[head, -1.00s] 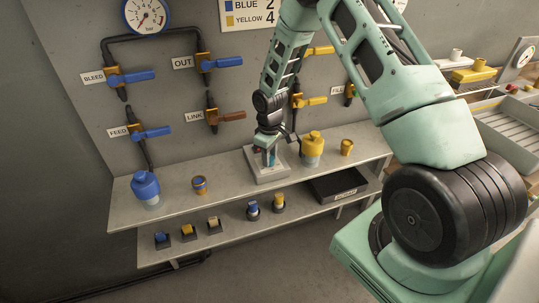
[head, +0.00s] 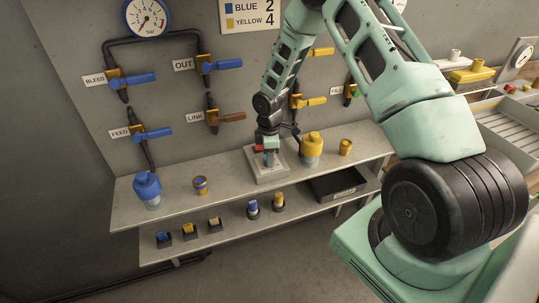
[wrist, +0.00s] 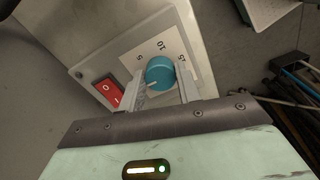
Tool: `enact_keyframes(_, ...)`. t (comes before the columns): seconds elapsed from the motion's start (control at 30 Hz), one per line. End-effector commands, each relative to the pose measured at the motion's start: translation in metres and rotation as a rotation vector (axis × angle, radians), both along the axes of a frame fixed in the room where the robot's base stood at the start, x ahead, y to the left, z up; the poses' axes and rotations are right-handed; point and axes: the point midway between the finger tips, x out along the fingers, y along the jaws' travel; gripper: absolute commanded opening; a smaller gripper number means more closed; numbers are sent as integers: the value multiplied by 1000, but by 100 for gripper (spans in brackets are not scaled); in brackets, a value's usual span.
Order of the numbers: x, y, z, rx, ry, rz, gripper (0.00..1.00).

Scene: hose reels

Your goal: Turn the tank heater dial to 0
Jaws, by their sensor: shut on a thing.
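The teal tank heater dial (wrist: 160,74) sits on a white scale plate on a grey box (wrist: 85,74), with the marks 5, 10 and 15 readable in the wrist view. My gripper (wrist: 163,78) is shut on the dial, one finger on each side. The dial's white pointer line points to the lower left, past the 5 mark, toward the left finger. That finger hides this part of the scale, so no 0 mark shows. In the head view my gripper (head: 269,153) points down over the heater box (head: 267,173) on the upper shelf.
A red rocker switch (wrist: 107,91) is close beside the left finger. On the shelf, a yellow-capped bottle (head: 312,147) stands just right of the box. Valves and pipes line the wall behind.

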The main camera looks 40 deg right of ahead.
Motion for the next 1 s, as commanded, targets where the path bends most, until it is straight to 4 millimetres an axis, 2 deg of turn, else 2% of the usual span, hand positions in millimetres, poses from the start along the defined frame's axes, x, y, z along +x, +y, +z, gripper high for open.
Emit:
enact_keyframes(0.43, 1, 0, 1, -2, -3, 13, 11)
enact_keyframes(0.47, 1, 0, 1, -2, -3, 13, 36)
enact_keyframes(0.53, 1, 0, 1, -1, -2, 12, 55)
enact_keyframes(0.83, 0, 0, 1, -1, -1, 11, 55)
enact_keyframes(1.0, 2, 0, 16, 0, -4, 10, 55)
